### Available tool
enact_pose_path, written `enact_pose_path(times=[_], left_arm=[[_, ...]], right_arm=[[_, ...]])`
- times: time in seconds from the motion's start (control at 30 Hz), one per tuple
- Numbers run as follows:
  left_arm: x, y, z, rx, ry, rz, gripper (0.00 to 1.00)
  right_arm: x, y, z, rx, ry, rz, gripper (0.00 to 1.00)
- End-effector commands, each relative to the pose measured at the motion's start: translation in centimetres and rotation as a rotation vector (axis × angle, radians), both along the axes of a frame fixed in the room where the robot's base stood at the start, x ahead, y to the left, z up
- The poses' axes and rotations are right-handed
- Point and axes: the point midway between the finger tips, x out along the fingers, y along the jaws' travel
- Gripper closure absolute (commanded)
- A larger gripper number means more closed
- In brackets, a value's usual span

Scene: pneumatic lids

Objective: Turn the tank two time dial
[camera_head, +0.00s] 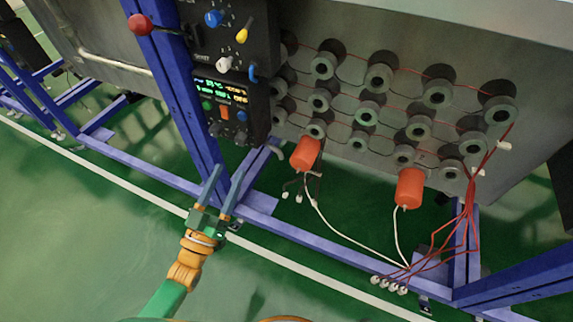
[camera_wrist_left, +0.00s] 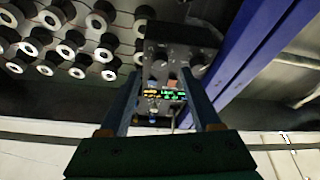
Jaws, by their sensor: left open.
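I cannot tell which knob is the tank two time dial; the labels are too small to read. My left gripper (camera_head: 226,177) is open and empty, in front of and below the panel, apart from it. In the left wrist view the panel's lit display (camera_wrist_left: 165,94) shows between the open fingers (camera_wrist_left: 161,78), beyond them. My right gripper is not in view.
An upper panel (camera_head: 232,35) carries a blue knob, a yellow lever and a white knob. A red ball handle (camera_head: 140,24) and a blue frame post (camera_head: 195,110) stand left of the panels. Orange cylinders (camera_head: 410,188) and grey round fittings with red wires are at right. Green floor is clear in front.

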Motion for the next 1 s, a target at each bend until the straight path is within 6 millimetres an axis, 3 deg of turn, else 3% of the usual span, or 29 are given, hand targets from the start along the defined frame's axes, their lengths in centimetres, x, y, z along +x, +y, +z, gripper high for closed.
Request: enact_pose_path(times=[0.03, 0.4, 0.7, 0.93, 1.0], left_arm=[[0.1, -0.1, 0.0, -0.008, -0.021, -0.006, 0.35], [5.6, -1.9, 2.9, -0.011, -0.026, -0.007, 0.35], [6.2, -2.1, 3.1, -0.010, -0.022, -0.006, 0.35], [6.2, -2.0, 3.1, -0.009, -0.021, -0.006, 0.97], [6.2, -2.0, 3.1, -0.009, -0.021, -0.006, 1.00]], right_arm=[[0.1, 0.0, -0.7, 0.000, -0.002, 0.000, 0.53], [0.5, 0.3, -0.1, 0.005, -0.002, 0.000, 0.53], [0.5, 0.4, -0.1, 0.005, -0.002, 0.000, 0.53], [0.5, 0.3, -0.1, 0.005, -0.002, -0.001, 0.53], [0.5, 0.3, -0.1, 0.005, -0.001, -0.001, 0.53]])
